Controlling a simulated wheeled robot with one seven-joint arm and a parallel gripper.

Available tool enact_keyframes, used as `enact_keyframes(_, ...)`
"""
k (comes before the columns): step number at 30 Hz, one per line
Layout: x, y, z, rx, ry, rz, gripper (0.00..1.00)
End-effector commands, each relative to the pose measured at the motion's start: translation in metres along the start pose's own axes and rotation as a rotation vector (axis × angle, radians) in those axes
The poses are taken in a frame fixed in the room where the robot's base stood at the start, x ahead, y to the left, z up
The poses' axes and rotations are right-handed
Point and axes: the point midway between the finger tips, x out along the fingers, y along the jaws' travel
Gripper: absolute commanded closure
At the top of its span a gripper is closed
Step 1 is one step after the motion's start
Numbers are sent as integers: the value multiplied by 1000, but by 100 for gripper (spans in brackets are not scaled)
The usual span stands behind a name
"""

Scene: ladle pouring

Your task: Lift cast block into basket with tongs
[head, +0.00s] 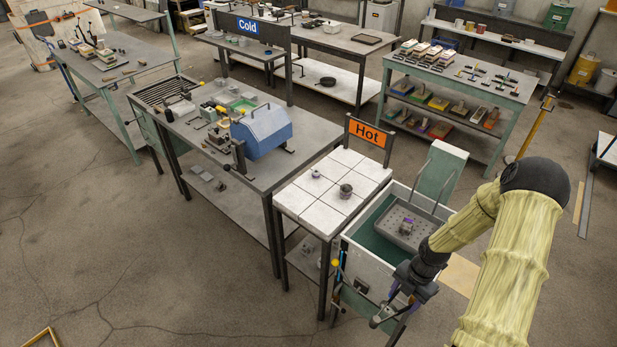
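The basket (391,233) is a grey perforated tray with a tall wire handle, inside the white-walled quench tank (364,268) at the lower right. A small grey-purple block (406,227) shows at the basket; it looks like the cast block and seems to rest inside. My gripper (392,298) is in front of the tank's near right side, below the basket in the picture and apart from it. Dark, thin parts show at my gripper. I cannot tell whether these are its fingers or tongs, or whether it is open or shut.
The concrete floor (180,270) at the lower left is mostly free.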

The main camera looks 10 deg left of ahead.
Motion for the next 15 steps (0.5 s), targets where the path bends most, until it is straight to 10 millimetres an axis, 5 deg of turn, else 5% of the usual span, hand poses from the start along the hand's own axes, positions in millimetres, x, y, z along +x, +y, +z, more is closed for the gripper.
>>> enact_keyframes(8, 23, 32, -14, 383, -6, 77, 46)
enact_keyframes(15, 57, 67, -22, 997, -17, 201, 46)
